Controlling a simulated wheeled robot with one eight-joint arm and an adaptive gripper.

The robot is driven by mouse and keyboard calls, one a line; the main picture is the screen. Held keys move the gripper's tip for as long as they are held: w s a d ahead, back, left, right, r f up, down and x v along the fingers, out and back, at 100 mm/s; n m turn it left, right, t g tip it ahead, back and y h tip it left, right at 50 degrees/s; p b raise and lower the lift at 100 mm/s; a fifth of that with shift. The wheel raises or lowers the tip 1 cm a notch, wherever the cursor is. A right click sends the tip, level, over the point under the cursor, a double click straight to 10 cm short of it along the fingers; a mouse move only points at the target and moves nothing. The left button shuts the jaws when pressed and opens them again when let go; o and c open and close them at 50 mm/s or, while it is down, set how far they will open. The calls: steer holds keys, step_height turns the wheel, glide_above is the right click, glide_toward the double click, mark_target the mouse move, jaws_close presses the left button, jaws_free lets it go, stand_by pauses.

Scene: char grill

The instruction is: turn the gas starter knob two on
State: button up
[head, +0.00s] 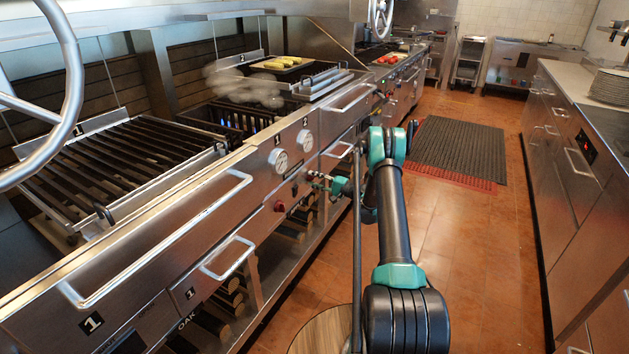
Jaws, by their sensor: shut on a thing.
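My gripper (317,182) reaches from the right to the steel front panel, below the gauge marked 2 (305,140). Its small fingers are shut at the panel, on what appears to be gas starter knob two. The fingers hide the knob, so its turn angle cannot be told. A red knob (279,206) sits to the left on the same panel, below the gauge marked 1 (278,160), clear of my gripper.
The left grill grate (120,155) is bare. Bar handles (230,258) stick out from the front. A dark floor mat (460,150) and open tiled floor lie to the right.

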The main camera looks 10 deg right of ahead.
steer(key=shift+f+n, duration=0.1)
steer(key=shift+n, duration=0.2)
steer(key=o, duration=1.2)
steer(key=shift+c, duration=0.2)
steer(key=v, duration=1.2)
